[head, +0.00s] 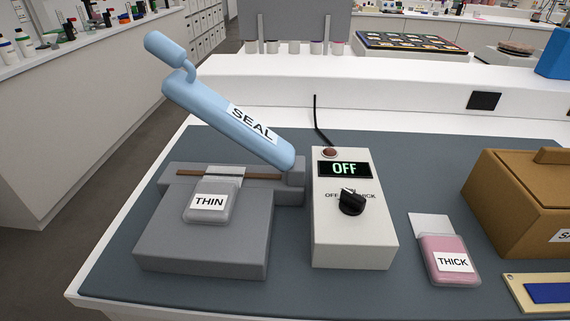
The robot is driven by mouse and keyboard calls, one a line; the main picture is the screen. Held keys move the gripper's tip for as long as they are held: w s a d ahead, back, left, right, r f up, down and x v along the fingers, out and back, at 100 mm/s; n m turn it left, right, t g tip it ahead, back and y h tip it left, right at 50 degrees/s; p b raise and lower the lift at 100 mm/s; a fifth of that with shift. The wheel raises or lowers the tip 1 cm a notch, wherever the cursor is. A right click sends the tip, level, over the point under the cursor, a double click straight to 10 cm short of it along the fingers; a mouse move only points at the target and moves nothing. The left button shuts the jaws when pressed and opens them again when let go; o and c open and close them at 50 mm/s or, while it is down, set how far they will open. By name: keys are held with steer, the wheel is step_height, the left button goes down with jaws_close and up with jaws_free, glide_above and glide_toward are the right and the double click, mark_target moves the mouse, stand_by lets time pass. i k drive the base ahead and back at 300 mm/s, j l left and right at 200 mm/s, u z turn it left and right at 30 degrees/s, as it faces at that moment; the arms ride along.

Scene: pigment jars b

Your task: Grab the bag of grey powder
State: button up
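A small clear bag of grey powder (207,215) with a white label reading THIN lies on the grey base of a heat sealer (200,245). Its flat upper end (225,174) reaches back across the brown sealing strip. The sealer's light blue lever (215,110), marked SEAL, is raised and tilted up to the left, so the strip is uncovered. My gripper does not show in the head view.
A control box (350,245) with a black knob and a display reading OFF stands right of the sealer. A bag of pink powder (448,245) labelled THICK lies farther right. A brown box (510,200) and a blue-and-cream item (545,293) are at the right edge. The dark mat's front left is clear.

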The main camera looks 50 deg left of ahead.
mark_target(212, 201)
steer(key=u, duration=1.55)
steer(key=l+z, duration=0.15)
steer(key=l, duration=0.35)
steer(key=i+l+z, duration=0.15)
steer(key=l, duration=0.3)
